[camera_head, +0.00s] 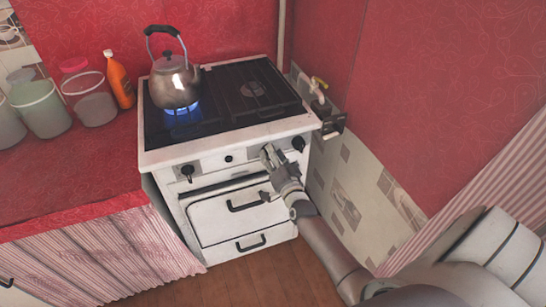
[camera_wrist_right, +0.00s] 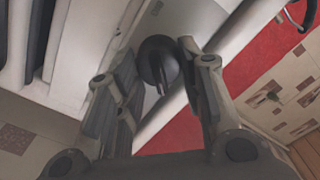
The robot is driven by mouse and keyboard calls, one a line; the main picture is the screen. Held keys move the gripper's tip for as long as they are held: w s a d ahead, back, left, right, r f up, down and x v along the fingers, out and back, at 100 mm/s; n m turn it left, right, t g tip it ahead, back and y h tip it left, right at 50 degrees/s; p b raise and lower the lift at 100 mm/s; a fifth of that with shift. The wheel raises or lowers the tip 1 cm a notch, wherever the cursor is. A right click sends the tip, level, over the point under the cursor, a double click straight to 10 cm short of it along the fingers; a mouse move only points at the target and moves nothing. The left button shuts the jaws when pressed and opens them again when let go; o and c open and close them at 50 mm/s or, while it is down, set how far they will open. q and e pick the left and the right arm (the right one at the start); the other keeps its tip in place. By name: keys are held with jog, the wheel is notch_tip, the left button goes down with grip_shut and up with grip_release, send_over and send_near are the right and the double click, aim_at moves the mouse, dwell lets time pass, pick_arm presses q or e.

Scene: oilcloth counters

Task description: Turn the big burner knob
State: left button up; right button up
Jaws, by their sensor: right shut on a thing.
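My right gripper (camera_head: 267,157) is at the front panel of the white stove (camera_head: 240,143), between the small black button and the right black knob (camera_head: 298,143). In the right wrist view my gripper (camera_wrist_right: 156,68) is shut on a black burner knob (camera_wrist_right: 157,52), with one finger on each side of its ridge. In the head view that knob is hidden behind the gripper. Another black knob (camera_head: 187,171) is at the left end of the panel. A blue flame (camera_head: 182,109) burns under the metal kettle (camera_head: 174,83). My left gripper is out of view.
The oven door handle (camera_head: 248,203) sticks out below the gripper. The tiled wall (camera_head: 350,190) is close on the right. A red counter (camera_head: 85,165) with jars and an orange bottle (camera_head: 120,82) stands left of the stove.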

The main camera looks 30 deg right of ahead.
dwell(0.3)
jog(key=o, duration=1)
jog(key=v, duration=1.2)
